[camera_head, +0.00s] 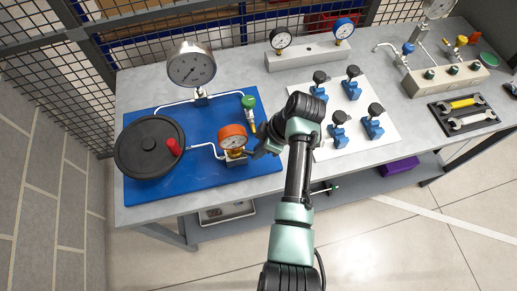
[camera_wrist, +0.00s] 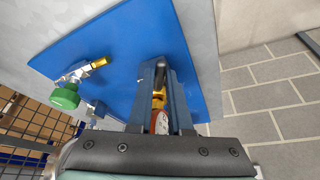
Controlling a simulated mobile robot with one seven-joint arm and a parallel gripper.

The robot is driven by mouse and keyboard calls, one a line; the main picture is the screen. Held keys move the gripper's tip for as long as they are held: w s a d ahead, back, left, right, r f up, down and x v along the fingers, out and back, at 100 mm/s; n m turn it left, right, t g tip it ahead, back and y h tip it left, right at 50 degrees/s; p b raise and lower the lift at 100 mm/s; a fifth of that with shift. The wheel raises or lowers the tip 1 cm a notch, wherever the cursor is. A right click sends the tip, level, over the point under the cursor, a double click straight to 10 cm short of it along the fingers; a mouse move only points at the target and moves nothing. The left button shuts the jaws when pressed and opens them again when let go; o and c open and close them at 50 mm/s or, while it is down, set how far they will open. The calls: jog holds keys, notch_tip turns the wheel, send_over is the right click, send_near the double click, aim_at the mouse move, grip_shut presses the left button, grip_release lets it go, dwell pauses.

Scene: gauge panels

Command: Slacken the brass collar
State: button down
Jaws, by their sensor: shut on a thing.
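The brass collar (camera_wrist: 158,95) shows in the wrist view between the fingers of my gripper (camera_wrist: 162,73), which is shut on it. The fingers hide much of it. The red-orange gauge (camera_wrist: 161,121) appears just nearer the wrist than the collar. In the head view the orange-rimmed gauge (camera_head: 233,137) stands upright on the blue board (camera_head: 215,180), and my gripper (camera_head: 258,148) reaches in close to the right of its base. The collar is hard to make out there.
A black handwheel (camera_head: 146,150) with a red knob is left of the gauge. A green-knobbed valve (camera_head: 249,103) with a brass end stands close behind my gripper. A larger gauge (camera_head: 192,68) rises at the back. Blue-bodied valves with black knobs (camera_head: 340,117) stand on the right.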

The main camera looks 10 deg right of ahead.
jog(key=shift+d, duration=0.1)
jog(key=c, duration=0.8)
grip_release()
jog(key=shift+w, duration=0.1)
jog(key=shift+c, duration=0.2)
jog(key=v, duration=1.3)
